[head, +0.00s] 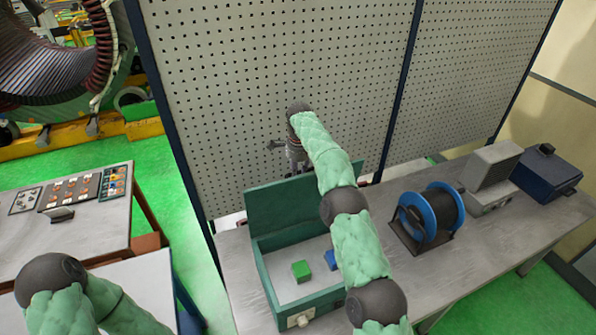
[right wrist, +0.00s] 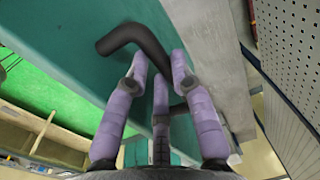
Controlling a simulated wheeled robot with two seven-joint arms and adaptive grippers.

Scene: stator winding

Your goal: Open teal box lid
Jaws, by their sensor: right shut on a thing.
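The teal box (head: 272,290) stands on the long grey bench. Its lid (head: 268,207) is raised steeply at the back, so the inside is visible. A green block (head: 301,271) and a blue block (head: 331,260) lie inside. My right gripper (head: 296,158) is at the lid's upper edge, partly hidden by my arm. In the right wrist view, its purple fingers (right wrist: 160,75) are shut on a dark bent handle (right wrist: 140,38) beside the teal lid surface (right wrist: 75,40). My left gripper is out of view; only part of my left arm shows.
A perforated panel (head: 270,60) stands close behind the lid and my right gripper. A blue spool (head: 430,215), a grey device (head: 490,175) and a dark blue box (head: 546,172) stand right along the bench. A separate table (head: 80,230) is at left.

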